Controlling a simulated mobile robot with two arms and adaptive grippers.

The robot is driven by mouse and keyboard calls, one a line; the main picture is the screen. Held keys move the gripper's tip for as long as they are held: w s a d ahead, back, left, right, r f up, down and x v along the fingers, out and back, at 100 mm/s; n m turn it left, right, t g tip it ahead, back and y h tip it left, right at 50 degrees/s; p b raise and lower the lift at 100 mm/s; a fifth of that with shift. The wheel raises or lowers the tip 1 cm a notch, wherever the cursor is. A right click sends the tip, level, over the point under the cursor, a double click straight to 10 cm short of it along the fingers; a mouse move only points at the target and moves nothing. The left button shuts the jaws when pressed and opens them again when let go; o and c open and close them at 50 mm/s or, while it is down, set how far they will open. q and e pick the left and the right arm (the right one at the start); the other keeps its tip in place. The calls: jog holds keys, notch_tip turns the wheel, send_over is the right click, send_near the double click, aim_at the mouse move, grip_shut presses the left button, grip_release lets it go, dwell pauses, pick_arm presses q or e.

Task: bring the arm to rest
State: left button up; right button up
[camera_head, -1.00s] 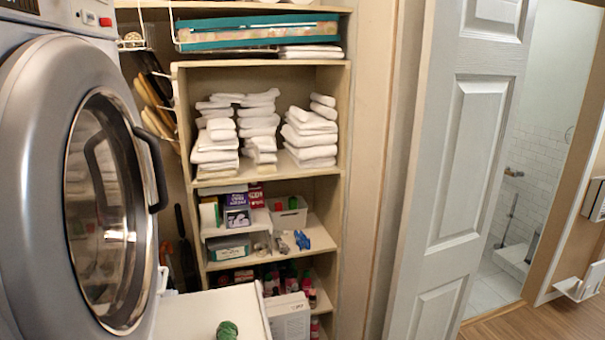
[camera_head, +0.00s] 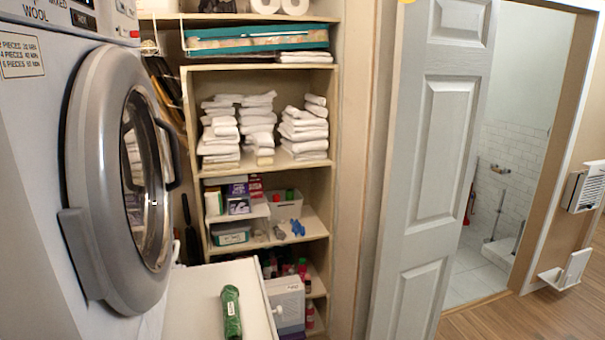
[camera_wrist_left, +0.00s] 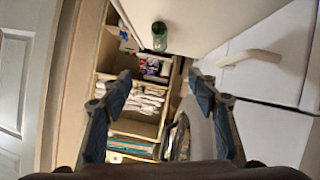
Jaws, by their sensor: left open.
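My left gripper (camera_wrist_left: 157,82) shows only in the left wrist view. Its two fingers are spread apart, and nothing is between them. The picture in that view is turned over, with the shelves lying beyond the fingers. My right gripper is in neither view, and no arm shows in the head view.
A grey washing machine (camera_head: 95,170) with a round door fills the left. A green bottle-like item (camera_head: 231,312) lies on a white top (camera_head: 190,300). Shelves (camera_head: 334,120) with folded white towels (camera_head: 303,130) stand behind. A white door (camera_head: 432,150) and doorway are right.

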pick_arm(q)
jog(key=s+a+f+m+g+h, duration=0.1)
jog(key=s+a+f+m+g, duration=0.3)
jog(key=s+f, duration=0.55)
jog(key=s+a+f+m+g+h, duration=0.1)
jog(key=s+f+m+g, duration=0.3)
jog(key=s+f, duration=0.55)
notch_tip(320, 180, down, 33)
jog(key=s+g+b, duration=0.2)
jog(key=g+b, duration=0.1)
jog(key=b, duration=0.4)
jog(key=s+a+f+b, duration=0.1)
jog(key=s+f+b, duration=0.2)
jog(key=s+f, duration=0.5)
jog(key=s+a+f+g+b, duration=0.1)
jog(key=s+a+f+b, duration=0.1)
jog(key=s+f, duration=0.7)
notch_tip(320, 180, down, 6)
jog(key=shift+f+n+b, duration=0.2)
jog(key=shift+n+b, duration=0.1)
jog(key=shift+b, duration=0.4)
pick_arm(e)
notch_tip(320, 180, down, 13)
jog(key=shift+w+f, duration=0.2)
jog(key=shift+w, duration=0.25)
pick_arm(q)
jog(key=shift+s, duration=0.1)
jog(key=shift+c, duration=0.4)
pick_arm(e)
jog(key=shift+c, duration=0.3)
